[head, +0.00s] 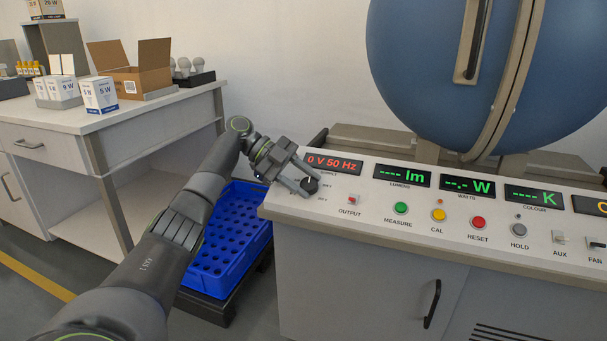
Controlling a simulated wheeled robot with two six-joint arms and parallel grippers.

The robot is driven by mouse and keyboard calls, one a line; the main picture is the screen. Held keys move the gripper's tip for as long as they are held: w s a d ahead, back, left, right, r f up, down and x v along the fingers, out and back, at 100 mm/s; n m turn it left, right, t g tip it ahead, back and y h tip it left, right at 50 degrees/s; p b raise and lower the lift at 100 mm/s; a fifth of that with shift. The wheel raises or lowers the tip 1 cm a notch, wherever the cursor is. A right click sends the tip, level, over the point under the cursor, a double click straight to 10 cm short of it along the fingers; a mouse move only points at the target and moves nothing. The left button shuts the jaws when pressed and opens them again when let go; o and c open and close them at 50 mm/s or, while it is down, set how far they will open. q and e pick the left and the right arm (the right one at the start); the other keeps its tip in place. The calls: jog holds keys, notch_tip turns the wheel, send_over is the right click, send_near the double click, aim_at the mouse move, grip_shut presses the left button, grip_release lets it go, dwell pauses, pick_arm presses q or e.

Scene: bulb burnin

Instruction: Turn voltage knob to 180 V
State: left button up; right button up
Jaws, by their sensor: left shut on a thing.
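The voltage knob (310,185) is a small dark knob at the left end of the white control panel (370,197). My left gripper (306,184) reaches it from the left, with its fingers shut on the knob. The gripper covers part of the knob and some of the markings around it, so the pointer setting cannot be read. The red supply display (334,163) above reads "0 V 50 Hz", its left end partly hidden by the gripper. My right gripper is not in view.
The output switch (352,199) sits just right of the knob, with the green measure button (401,208) beyond. A large blue sphere (480,70) stands behind the panel. A blue crate (225,265) is below my left arm. A bench (140,118) with boxes stands left.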

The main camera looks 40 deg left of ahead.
pick_arm(q)
jog(key=shift+a+r+m+g, duration=0.1)
jog(key=shift+a+m+g, duration=0.05)
jog(key=shift+m+g, duration=0.4)
jog(key=o, duration=1)
jog(key=shift+w+r+p, duration=0.1)
jog(key=shift+p, duration=0.3)
